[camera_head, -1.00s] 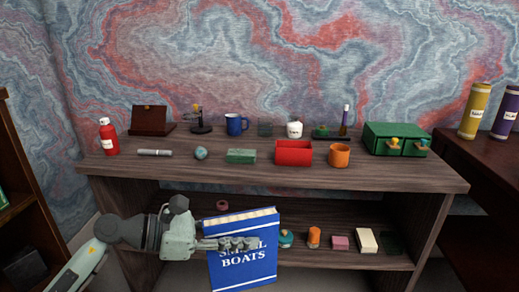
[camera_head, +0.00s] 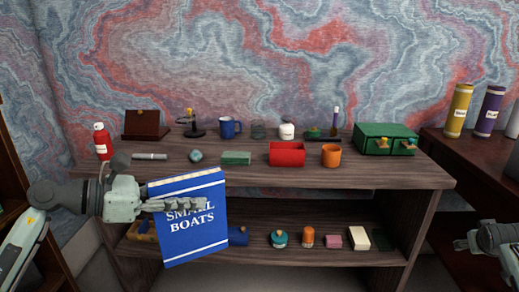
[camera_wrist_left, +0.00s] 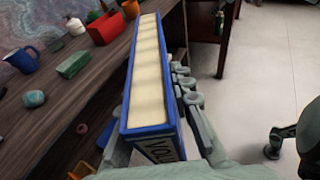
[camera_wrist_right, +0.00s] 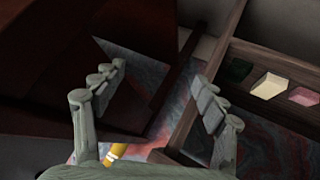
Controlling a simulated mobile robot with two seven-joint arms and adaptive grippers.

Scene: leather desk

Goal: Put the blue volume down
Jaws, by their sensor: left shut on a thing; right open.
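The blue volume (camera_head: 190,238), with "SMALL BOATS" in white on its cover, hangs upright and slightly tilted in front of the desk in the head view. My left gripper (camera_head: 172,205) is shut on it, with fingers across the cover. In the left wrist view the book (camera_wrist_left: 147,75) shows its cream page edges between the fingers (camera_wrist_left: 185,95). My right gripper (camera_wrist_right: 160,95) is open and empty in the right wrist view; in the head view only part of my right arm shows at the right edge.
The desk top (camera_head: 300,178) holds a red box (camera_head: 287,154), an orange mug (camera_head: 331,156), a green block (camera_head: 236,158) and a green drawer unit (camera_head: 385,139). The lower shelf (camera_head: 330,256) carries several small things. A side cabinet (camera_head: 470,160) with bottles stands at right. The desk's front strip is mostly clear.

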